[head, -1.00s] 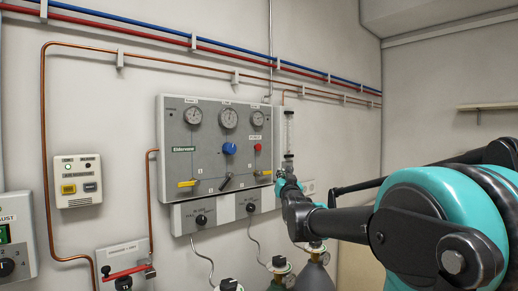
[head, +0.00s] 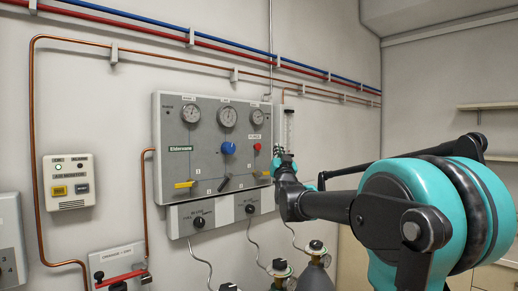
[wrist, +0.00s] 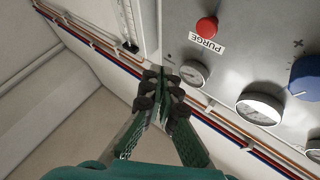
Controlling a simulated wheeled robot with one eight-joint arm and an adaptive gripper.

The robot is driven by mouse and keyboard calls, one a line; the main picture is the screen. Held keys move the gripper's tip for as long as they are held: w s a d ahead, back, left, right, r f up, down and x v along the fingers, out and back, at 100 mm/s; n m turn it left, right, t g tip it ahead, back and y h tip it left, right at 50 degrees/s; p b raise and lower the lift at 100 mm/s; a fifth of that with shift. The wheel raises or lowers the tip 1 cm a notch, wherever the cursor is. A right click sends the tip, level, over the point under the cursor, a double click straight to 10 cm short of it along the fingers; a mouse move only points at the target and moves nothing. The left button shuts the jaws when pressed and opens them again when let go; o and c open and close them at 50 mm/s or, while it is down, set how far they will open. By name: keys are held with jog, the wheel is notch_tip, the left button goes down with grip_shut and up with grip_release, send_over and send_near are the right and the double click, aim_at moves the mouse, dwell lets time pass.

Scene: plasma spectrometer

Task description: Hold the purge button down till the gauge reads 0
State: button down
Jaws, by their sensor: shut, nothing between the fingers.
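The red purge button (head: 257,147) is on the right part of the grey wall panel (head: 200,140), below the right-hand gauge (head: 257,117). In the wrist view the button (wrist: 206,27) is at the top, with its PURGE label (wrist: 207,43) beside it. The same small gauge (wrist: 193,74) lies just right of the fingertips in that view; its reading is too small to tell. My gripper (wrist: 166,88) is shut and empty, apart from the button. In the head view it (head: 283,160) is by the panel's right edge, partly hidden by its own wrist.
A blue knob (head: 228,148), two more gauges and a yellow-handled valve (head: 184,184) are on the panel. A clear flow tube (head: 289,127) stands at its right edge. Gas cylinders (head: 316,276) stand below. Pipes (head: 200,42) run along the wall above.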

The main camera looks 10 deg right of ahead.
aim_at(260, 145)
jog(key=w+a, duration=0.4)
jog(key=w, duration=0.2)
jog(key=shift+a, duration=0.25)
jog(key=shift+w+a, duration=0.1)
jog(key=shift+w, duration=0.05)
dwell(1.2)
jog(key=shift+w+a, duration=0.2)
jog(key=shift+w, duration=0.05)
jog(key=shift+w+a, duration=0.35)
jog(key=shift+w, duration=0.1)
dwell(2.5)
jog(key=shift+d, duration=0.1)
dwell(1.8)
jog(key=shift+s+d, duration=0.5)
jog(key=shift+s, duration=0.3)
